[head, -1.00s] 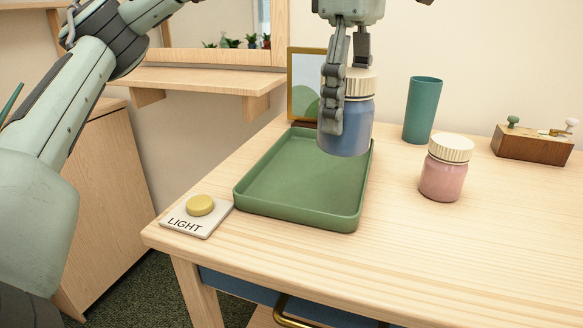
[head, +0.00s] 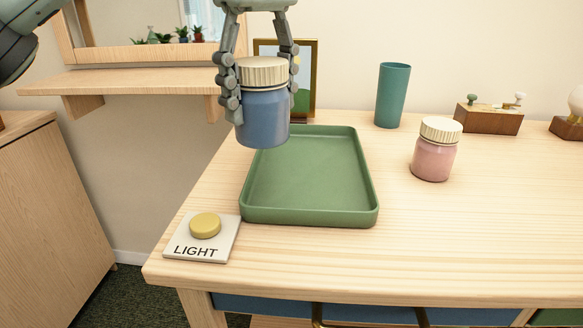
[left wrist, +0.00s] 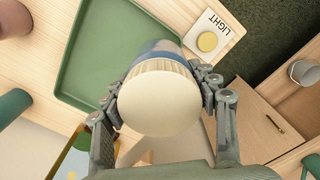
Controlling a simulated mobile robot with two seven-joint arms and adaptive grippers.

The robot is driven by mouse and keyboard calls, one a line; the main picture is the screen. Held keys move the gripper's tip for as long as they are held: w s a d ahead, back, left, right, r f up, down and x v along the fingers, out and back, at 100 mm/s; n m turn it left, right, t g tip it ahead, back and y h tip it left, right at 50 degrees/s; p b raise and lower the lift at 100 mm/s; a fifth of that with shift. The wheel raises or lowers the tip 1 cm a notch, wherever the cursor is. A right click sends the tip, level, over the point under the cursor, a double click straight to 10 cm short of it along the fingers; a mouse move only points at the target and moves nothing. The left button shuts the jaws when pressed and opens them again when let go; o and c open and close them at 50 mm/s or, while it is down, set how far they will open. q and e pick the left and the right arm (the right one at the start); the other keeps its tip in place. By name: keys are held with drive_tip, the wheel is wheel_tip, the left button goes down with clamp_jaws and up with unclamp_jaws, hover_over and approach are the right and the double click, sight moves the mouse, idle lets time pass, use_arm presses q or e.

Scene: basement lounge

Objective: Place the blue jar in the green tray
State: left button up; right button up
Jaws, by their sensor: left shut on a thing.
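The blue jar (head: 263,118) has a ribbed cream lid and hangs upright in my left gripper (head: 263,80), whose fingers are shut on it from both sides. The jar is above the back left corner of the green tray (head: 310,216) and covers part of that corner in the head view. The tray lies flat and empty on the wooden table. In the left wrist view the jar's lid (left wrist: 160,103) fills the middle between the fingers, with the tray (left wrist: 118,45) below and to the left. My right gripper is not in view.
A pink jar (head: 434,158) stands right of the tray, with a teal cup (head: 392,95) behind it. A yellow button on a LIGHT plate (head: 201,240) lies at the tray's front left. A picture frame (head: 306,70) stands behind the tray. A wooden block (head: 488,118) sits farther back right.

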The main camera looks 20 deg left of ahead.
use_arm(q)
drive_tip(key=shift+s+a, duration=0.1)
drive_tip(key=shift+a, duration=0.25)
drive_tip(key=shift+w+f, duration=0.2)
drive_tip(key=shift+w, duration=0.05)
drive_tip(key=w+f, duration=0.3)
drive_tip(key=w, duration=0.2)
approach(293, 169)
wheel_tip(293, 169, down, 4)
drive_tip(key=shift+r, duration=0.25)
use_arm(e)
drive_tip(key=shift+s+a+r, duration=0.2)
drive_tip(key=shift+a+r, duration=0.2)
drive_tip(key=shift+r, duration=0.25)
use_arm(q)
drive_tip(key=shift+f+b, duration=0.2)
drive_tip(key=shift+b, duration=0.1)
